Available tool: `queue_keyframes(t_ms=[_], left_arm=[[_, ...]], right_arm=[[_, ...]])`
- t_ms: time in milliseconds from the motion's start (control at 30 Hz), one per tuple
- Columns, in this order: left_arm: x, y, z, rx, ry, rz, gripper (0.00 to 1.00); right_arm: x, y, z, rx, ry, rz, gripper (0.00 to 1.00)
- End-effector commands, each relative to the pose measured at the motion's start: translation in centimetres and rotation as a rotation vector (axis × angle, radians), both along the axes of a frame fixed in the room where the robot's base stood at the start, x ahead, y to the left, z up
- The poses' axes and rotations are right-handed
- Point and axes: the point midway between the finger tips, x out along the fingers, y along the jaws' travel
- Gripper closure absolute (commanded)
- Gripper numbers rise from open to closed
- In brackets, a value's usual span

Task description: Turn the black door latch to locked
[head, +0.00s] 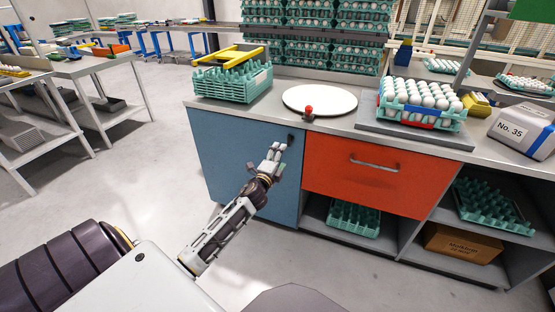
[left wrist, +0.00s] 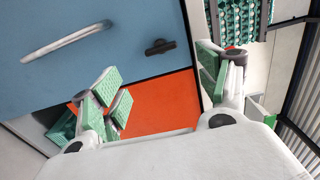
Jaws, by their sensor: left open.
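The black door latch (head: 291,137) is on the blue cabinet door (head: 232,150), near its upper right corner. In the left wrist view the latch (left wrist: 160,47) is a small dark bar on a round base, lying almost level in that picture. My left gripper (head: 277,148) is in front of the door, just below and left of the latch in the head view. Its green-padded fingers (left wrist: 160,83) are spread with nothing between them. The latch appears beyond the fingertips, and I see no contact. My right gripper is not in view.
A pale metal door handle (left wrist: 67,43) sits beside the latch in the left wrist view. A red drawer (head: 358,173) adjoins the door. The counter above holds a teal crate (head: 232,82), a white disc (head: 320,98) and a red button (head: 309,110). Floor left of the cabinet is clear.

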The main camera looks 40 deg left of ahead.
Motion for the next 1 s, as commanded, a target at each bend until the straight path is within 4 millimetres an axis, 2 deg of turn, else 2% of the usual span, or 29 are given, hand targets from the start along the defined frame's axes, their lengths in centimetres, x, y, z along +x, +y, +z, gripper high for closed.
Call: queue_keyframes(t_ms=[267,1000], left_arm=[[-1.13,-0.28,0.05,0.0,-0.001,0.0,0.25],[-1.18,-0.28,0.05,-0.016,-0.005,0.0,0.25]], right_arm=[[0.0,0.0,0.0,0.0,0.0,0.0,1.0],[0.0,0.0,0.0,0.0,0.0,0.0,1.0]])
